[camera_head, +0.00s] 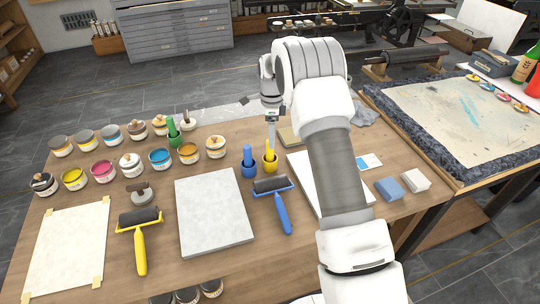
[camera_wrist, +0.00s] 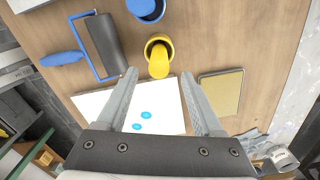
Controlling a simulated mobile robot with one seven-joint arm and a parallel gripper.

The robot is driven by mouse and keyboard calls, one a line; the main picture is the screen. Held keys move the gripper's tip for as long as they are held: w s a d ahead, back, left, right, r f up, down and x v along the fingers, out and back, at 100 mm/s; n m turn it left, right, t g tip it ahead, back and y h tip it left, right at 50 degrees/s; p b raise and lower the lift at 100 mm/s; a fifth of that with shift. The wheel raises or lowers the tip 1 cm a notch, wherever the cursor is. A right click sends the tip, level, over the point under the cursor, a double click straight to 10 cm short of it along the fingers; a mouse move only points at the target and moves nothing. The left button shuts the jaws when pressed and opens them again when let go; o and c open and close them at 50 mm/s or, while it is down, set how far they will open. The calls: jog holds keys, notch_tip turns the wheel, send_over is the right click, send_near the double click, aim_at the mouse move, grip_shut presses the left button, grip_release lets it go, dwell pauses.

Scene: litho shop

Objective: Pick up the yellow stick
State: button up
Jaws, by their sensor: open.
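The yellow stick (camera_head: 270,151) stands upright in a small yellow cup (camera_head: 270,166) on the wooden table. In the wrist view the stick (camera_wrist: 158,64) is seen nearly end-on, inside the cup's rim (camera_wrist: 158,38). My gripper (camera_head: 271,122) is above the cup in the head view, pointing down. In the wrist view my gripper (camera_wrist: 160,75) has its fingers spread apart with nothing between them, and the stick shows just beyond the fingertips. How much height is left between fingertips and stick is hard to tell.
A blue stick (camera_head: 247,153) in a blue cup (camera_head: 249,170) stands close on the left. A blue-handled roller (camera_head: 280,203) lies in front. A tan block (camera_wrist: 220,92) and a white sheet (camera_wrist: 163,103) are near the gripper. Several ink jars (camera_head: 160,159) fill the left side.

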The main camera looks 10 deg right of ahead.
aim_at(270, 154)
jog(key=shift+a+f, duration=0.2)
jog(key=shift+f, duration=3.25)
grip_shut()
